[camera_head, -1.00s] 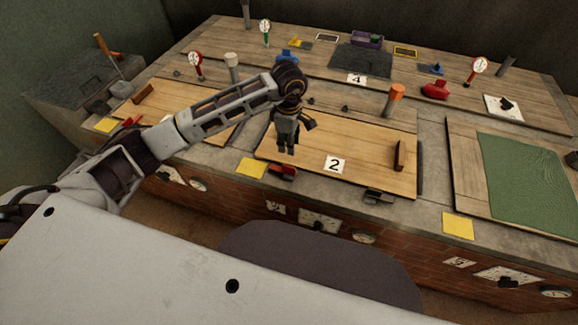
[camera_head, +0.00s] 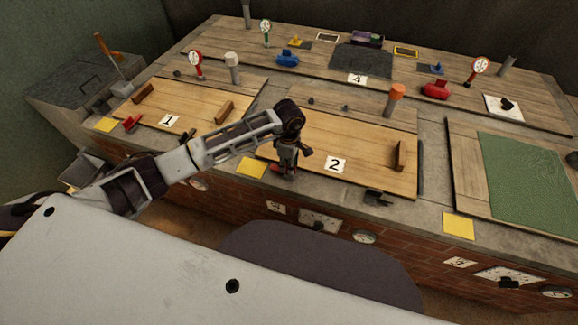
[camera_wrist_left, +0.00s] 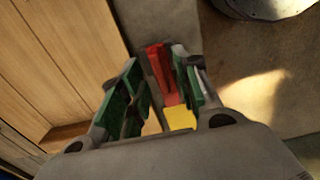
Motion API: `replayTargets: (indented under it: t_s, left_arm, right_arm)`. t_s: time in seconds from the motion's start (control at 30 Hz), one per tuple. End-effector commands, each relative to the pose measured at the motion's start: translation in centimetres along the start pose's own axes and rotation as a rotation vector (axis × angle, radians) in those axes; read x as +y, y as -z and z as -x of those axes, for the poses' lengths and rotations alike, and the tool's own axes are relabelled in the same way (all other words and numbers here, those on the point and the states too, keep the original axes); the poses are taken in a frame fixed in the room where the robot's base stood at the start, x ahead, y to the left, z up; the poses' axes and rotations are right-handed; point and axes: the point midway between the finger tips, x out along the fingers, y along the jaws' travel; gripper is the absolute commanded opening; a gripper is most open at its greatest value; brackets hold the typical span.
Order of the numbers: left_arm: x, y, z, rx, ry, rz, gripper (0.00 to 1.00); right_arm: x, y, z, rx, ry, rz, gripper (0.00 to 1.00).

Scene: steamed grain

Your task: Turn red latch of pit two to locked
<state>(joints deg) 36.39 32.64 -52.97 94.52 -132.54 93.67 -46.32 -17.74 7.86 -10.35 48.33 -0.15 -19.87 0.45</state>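The pit two lid is a wooden board (camera_head: 370,150) with a white "2" card (camera_head: 335,164). Its red latch (camera_head: 277,168) sits on the concrete at the lid's front left corner, mostly hidden behind my left gripper (camera_head: 287,174) in the head view. In the left wrist view the red latch (camera_wrist_left: 162,72) lies between the green-padded fingers of my left gripper (camera_wrist_left: 160,92). The fingers stand apart on either side of it, with a gap on the left side. I cannot tell whether the right finger touches it. My right gripper is not in view.
A yellow square (camera_head: 251,168) lies left of the latch. A dark latch (camera_head: 378,197) sits at the lid's front right. An orange-topped post (camera_head: 394,100) stands behind the lid. The pit one lid (camera_head: 190,113) has its own red latch (camera_head: 132,122).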

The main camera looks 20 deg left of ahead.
Motion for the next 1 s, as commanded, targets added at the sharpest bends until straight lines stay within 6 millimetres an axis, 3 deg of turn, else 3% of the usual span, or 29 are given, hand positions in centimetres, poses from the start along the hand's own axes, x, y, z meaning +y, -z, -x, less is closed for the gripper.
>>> replayTargets:
  t_s: [0.2,0.53,0.8,1.0]
  left_arm:
    - [-0.1,0.0,-1.4,0.0,0.001,-0.001,0.32]
    - [0.0,0.0,-1.6,0.0,0.0,-0.001,0.32]
    - [0.0,0.0,-1.6,0.0,0.0,-0.001,0.0]
    - [0.0,0.0,-1.6,0.001,0.0,-0.001,0.0]
  right_arm:
    - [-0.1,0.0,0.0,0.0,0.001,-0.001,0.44]
    - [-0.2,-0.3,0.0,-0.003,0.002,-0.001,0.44]
    - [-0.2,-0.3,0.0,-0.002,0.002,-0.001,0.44]
    - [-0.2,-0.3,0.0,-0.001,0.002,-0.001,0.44]
